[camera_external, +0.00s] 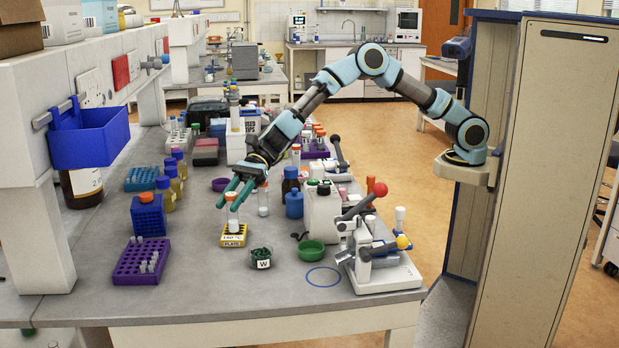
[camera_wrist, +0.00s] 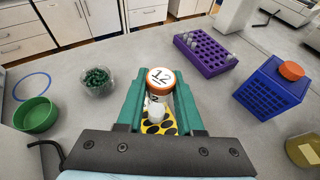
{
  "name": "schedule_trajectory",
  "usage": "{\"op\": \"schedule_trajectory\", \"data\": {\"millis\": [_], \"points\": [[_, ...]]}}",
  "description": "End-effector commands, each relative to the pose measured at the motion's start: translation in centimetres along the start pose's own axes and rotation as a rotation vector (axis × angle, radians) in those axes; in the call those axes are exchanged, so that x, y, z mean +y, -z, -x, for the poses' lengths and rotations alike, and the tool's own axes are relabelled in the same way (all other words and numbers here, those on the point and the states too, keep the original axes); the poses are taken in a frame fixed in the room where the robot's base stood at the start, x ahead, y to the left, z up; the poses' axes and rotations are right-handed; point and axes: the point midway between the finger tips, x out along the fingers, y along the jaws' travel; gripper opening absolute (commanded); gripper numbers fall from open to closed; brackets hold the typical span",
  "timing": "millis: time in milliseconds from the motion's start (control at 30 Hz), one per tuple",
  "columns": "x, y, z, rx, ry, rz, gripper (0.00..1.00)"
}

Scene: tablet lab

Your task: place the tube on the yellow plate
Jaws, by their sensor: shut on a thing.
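The tube (camera_external: 233,212) has an orange cap and stands upright between my gripper's fingers, over the yellow plate (camera_external: 235,241). In the wrist view the tube's cap (camera_wrist: 161,77) has a white top marked "12". My gripper (camera_external: 238,190) has green fingers and is shut on the tube near its top; its fingers also show in the wrist view (camera_wrist: 160,100). The yellow plate has dark round spots in the wrist view (camera_wrist: 171,127). The tube's lower end appears at the plate, but I cannot tell whether it touches it.
A glass of green pieces (camera_external: 261,258) and a green bowl (camera_external: 311,250) stand to the right. A purple rack (camera_external: 131,268) and a blue box with an orange-capped item (camera_external: 148,217) stand to the left. A press with a red knob (camera_external: 372,255) stands further right.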

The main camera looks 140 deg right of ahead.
Motion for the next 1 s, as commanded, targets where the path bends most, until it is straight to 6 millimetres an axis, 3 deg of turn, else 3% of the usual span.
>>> {"op": "schedule_trajectory", "data": {"millis": [200, 233, 500, 833, 1000], "points": [[0.0, 0.4, -0.2, 0.0, 0.0, 0.0, 0.0], [0.0, 0.4, -0.2, 0.0, 0.0, 0.0, 0.37], [0.0, 0.3, -0.1, 0.0, 0.0, 0.0, 0.66], [0.0, -0.3, 0.1, 0.0, 0.0, 0.0, 0.66], [-0.2, 0.1, 2.6, -0.001, 0.003, 0.0, 0.66]]}}
